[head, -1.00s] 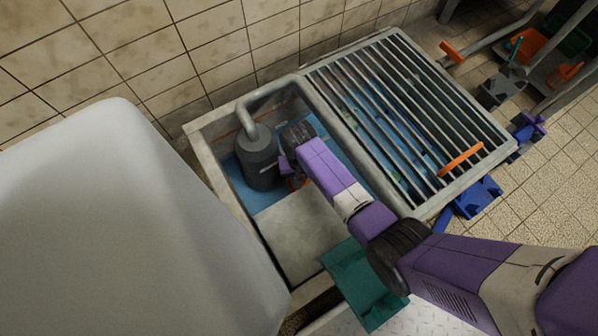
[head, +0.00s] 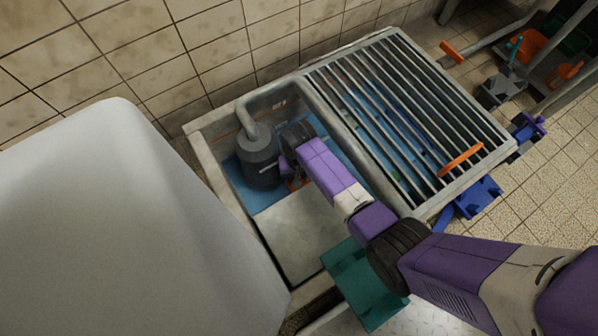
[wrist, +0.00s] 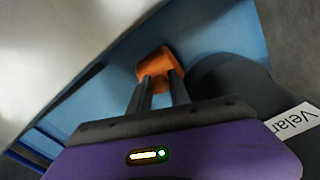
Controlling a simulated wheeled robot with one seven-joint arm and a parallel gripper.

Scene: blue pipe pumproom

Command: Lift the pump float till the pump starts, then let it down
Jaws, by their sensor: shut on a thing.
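The pump (head: 257,155) is a dark grey cylinder with a bent pipe on top, standing in the open pit. It also shows as a dark body with a white label in the wrist view (wrist: 235,82). The pump float (wrist: 160,65) is a small orange piece, held between the two fingertips of my gripper (wrist: 159,88). My gripper is shut on it, close beside the pump. In the head view my wrist hides most of the float and the fingertips. I cannot tell whether the pump is running.
A metal grating (head: 400,110) covers the pit's right part, with an orange bar lying on it. A pale plate (head: 300,232) lies at the pit's near side. A green tray (head: 362,285) stands at the near edge. A large white rounded body (head: 110,220) fills the left.

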